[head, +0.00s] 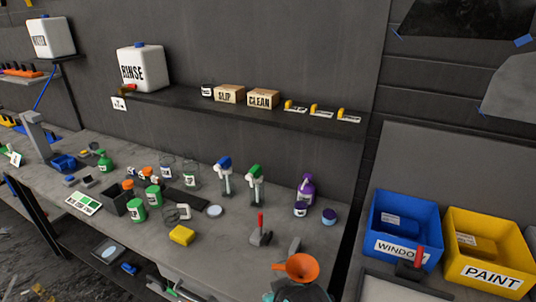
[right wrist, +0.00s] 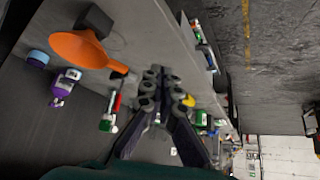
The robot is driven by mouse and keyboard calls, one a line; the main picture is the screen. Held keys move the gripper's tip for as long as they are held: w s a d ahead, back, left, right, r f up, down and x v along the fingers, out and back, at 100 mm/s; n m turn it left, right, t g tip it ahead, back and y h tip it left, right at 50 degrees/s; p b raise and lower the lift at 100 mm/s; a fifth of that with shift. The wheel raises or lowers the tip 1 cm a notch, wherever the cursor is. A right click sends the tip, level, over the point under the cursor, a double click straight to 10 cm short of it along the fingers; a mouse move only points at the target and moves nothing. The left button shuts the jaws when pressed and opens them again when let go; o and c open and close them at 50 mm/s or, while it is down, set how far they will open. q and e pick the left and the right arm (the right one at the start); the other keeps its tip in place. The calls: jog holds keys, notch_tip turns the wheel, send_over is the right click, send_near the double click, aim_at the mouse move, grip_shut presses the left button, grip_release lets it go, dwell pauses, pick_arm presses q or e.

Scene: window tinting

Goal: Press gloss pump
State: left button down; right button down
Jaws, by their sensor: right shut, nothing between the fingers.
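A purple bottle (head: 305,188) with a purple top stands upright near the right end of the bench; its label is too small to read, so I cannot tell whether it is the gloss pump. It also shows at the left of the right wrist view (right wrist: 64,84). My right gripper (right wrist: 165,75) is shut and empty, apart from the bottle, with an orange funnel (right wrist: 85,50) between them in the picture. In the head view only a teal part of my arm shows at the bottom edge; its fingers are not visible there. My left gripper is out of view.
The orange funnel (head: 297,267) is at the bench's front right. A red-handled tool (head: 261,232), a small purple-lidded jar (head: 329,216) and a yellow sponge (head: 181,235) are nearby. Blue (head: 402,207) and yellow (head: 488,228) bins stand at the right. Spray bottles stand further left.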

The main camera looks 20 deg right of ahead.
jog(key=w+d+r+m+t+h+p, duration=0.1)
jog(key=w+d+r+m+h, duration=0.25)
jog(key=w+d, duration=0.55)
jog(key=w+d+r+m+h+p, duration=0.1)
jog(key=w+d+r+m+h, duration=0.15)
jog(key=w+d+r, duration=0.55)
jog(key=w+d+f+m+t+h+p, duration=0.1)
jog(key=w+d+f+h, duration=0.1)
jog(key=w+d, duration=0.3)
jog(key=w+d+f+m+h+p, duration=0.1)
jog(key=w+d, duration=0.4)
jog(key=w, duration=0.7)
jog(key=shift+w+d+f+m+t+h, duration=0.25)
jog(key=shift+f+m+t+h, duration=0.15)
jog(key=shift+f+m+h, duration=0.55)
jog(key=shift+r, duration=0.15)
jog(key=b, duration=0.2)
send_over(307, 179)
jog(key=f, duration=0.2)
jog(key=shift+w+d+f, duration=0.2)
jog(key=shift+f, duration=0.15)
notch_tip(307, 179, down, 3)
jog(key=shift+s+a+r+b, duration=0.1)
jog(key=shift+a+r+b, duration=0.1)
jog(key=shift+b, duration=0.25)
jog(key=shift+f, duration=0.55)
